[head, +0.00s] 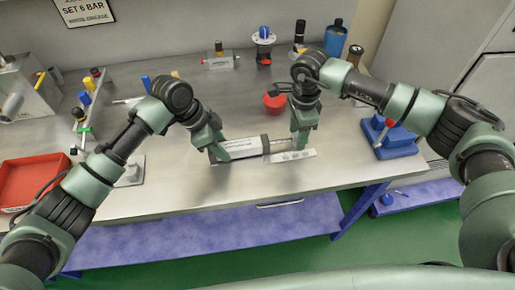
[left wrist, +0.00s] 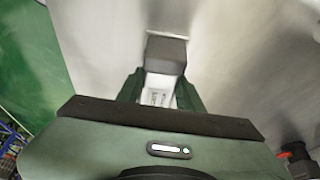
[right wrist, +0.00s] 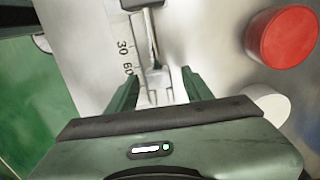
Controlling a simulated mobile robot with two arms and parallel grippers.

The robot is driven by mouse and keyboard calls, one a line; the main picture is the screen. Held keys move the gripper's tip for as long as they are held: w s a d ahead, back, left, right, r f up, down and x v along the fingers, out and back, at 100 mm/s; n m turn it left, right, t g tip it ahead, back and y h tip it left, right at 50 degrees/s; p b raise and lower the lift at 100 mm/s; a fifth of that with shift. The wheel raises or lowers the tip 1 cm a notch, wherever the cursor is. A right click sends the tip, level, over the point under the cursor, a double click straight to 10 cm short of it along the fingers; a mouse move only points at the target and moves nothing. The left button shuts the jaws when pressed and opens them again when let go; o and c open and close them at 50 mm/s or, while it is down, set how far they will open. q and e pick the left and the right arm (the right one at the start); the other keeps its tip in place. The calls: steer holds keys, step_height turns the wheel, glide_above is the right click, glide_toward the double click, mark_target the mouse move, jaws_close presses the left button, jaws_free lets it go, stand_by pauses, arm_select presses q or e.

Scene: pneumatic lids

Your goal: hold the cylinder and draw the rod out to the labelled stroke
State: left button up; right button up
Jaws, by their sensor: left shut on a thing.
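The cylinder (head: 243,149) is a light grey body with a dark end cap (left wrist: 166,52), lying on the bench near its front edge. My left gripper (head: 219,155) is shut on its left end; the left wrist view shows the body between the fingers. The thin metal rod (right wrist: 152,35) sticks out of its right end. A white scale strip (head: 293,156) lies along the rod, with 30 and 60 readable in the right wrist view. My right gripper (head: 299,140) is open, its fingers on either side of the rod's end piece (right wrist: 159,80), with gaps visible.
A red round part (head: 274,101) stands behind my right gripper. A blue stand (head: 392,140) is to the right, a red tray (head: 32,181) at far left. Bottles and fittings line the back. A wall sign (head: 83,11) reads "SET 6 BAR".

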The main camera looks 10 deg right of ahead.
steer(key=shift+a+r, duration=0.1)
steer(key=shift+r, duration=2.9)
step_height(320, 180, up, 12)
arm_select(q)
steer(key=o, duration=1.3)
steer(key=shift+o, duration=0.2)
